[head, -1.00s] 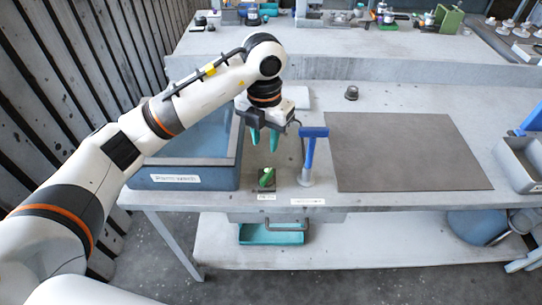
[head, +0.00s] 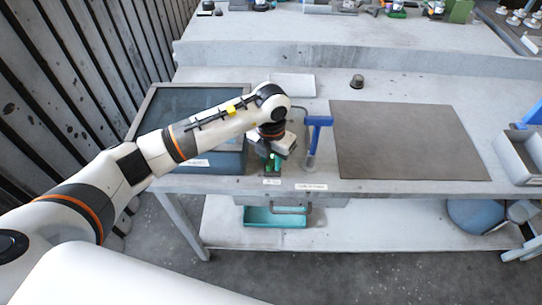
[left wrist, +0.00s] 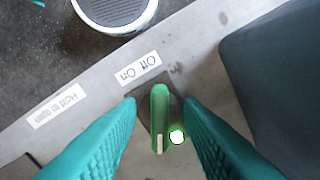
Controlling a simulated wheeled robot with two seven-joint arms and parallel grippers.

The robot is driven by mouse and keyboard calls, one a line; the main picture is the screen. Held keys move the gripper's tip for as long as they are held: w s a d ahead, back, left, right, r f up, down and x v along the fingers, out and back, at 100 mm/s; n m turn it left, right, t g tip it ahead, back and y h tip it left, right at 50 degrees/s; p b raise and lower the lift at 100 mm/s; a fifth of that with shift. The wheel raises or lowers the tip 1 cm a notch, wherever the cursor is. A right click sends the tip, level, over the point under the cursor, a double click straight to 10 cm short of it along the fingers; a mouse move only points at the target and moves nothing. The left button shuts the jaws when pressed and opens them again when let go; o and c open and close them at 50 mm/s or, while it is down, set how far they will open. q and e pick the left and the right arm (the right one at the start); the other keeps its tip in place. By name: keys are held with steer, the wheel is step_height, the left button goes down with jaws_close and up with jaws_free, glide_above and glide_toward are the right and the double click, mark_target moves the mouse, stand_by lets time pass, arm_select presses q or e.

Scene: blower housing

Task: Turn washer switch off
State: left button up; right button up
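The washer switch is a green lever (left wrist: 159,120) on a dark square plate, with a bright green-rimmed lamp (left wrist: 177,137) lit beside it. A white label (left wrist: 138,68) with "Off" and "On" shows upside down in the left wrist view. My left gripper (left wrist: 160,103) is open, one teal finger on each side of the lever, with a visible gap on both sides. In the head view the left gripper (head: 273,160) is low over the switch at the bench's front edge and mostly hides it. My right gripper is not in view.
The blue washer basin (head: 150,143) stands left of the switch. A blue-handled tool (head: 318,122) stands upright close on the right. A dark mat (head: 405,140) lies further right, and a small dark knob (head: 357,81) sits behind. A "Hold to open" label (left wrist: 57,106) is on the bench edge.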

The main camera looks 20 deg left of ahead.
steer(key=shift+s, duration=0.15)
arm_select(q)
steer(key=shift+c, duration=0.9)
jaws_close()
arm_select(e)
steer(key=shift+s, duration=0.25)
arm_select(q)
steer(key=shift+n, duration=0.4)
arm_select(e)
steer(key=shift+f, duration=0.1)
arm_select(q)
steer(key=shift+n+b, duration=0.35)
steer(key=shift+n, duration=0.65)
steer(key=n, duration=0.3)
steer(key=shift+d, duration=0.2)
steer(key=n, duration=0.6)
steer(key=shift+w+d+r+b, duration=0.1)
steer(key=shift+w+d+b, duration=0.05)
steer(key=shift+b, duration=0.2)
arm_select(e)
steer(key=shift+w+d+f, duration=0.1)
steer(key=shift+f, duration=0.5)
